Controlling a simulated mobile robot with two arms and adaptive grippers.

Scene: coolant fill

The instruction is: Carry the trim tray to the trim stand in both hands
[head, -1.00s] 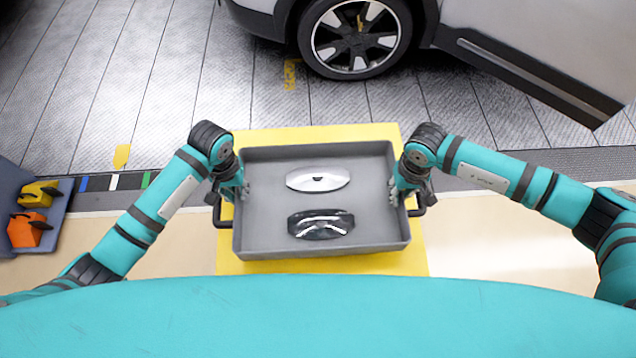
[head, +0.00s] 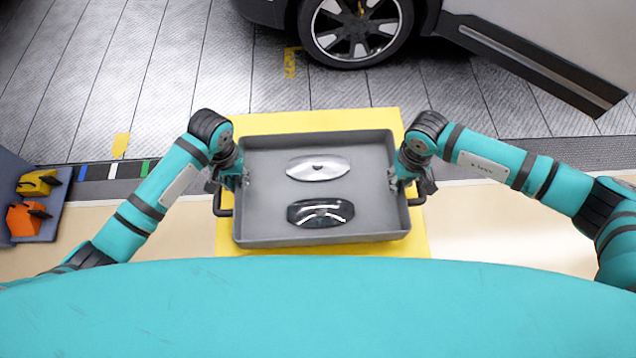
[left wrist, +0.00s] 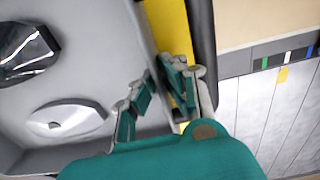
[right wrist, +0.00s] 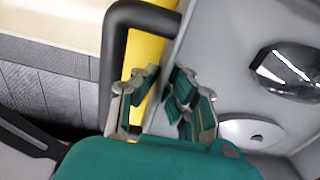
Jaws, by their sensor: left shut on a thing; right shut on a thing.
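The grey trim tray (head: 270,225) is level in the head view, holding a silver trim piece (head: 318,168) and a glossy black one (head: 320,212). A yellow surface (head: 300,121) lies beneath it; I cannot tell whether the tray touches it. My left gripper (head: 234,180) is shut at the tray's left side, by its black handle. My right gripper (head: 402,182) is shut at the right side, by the other handle. The left wrist view shows the left fingers (left wrist: 158,98) on either side of the tray wall. The right wrist view shows the right fingers (right wrist: 160,98) likewise astride the wall.
A silver car with a wheel (head: 355,28) stands beyond the tray. A blue-grey shelf (head: 45,228) with an orange tool (head: 25,220) and a yellow tool (head: 37,183) is at the far left. Beige floor (head: 480,225) is clear on the right.

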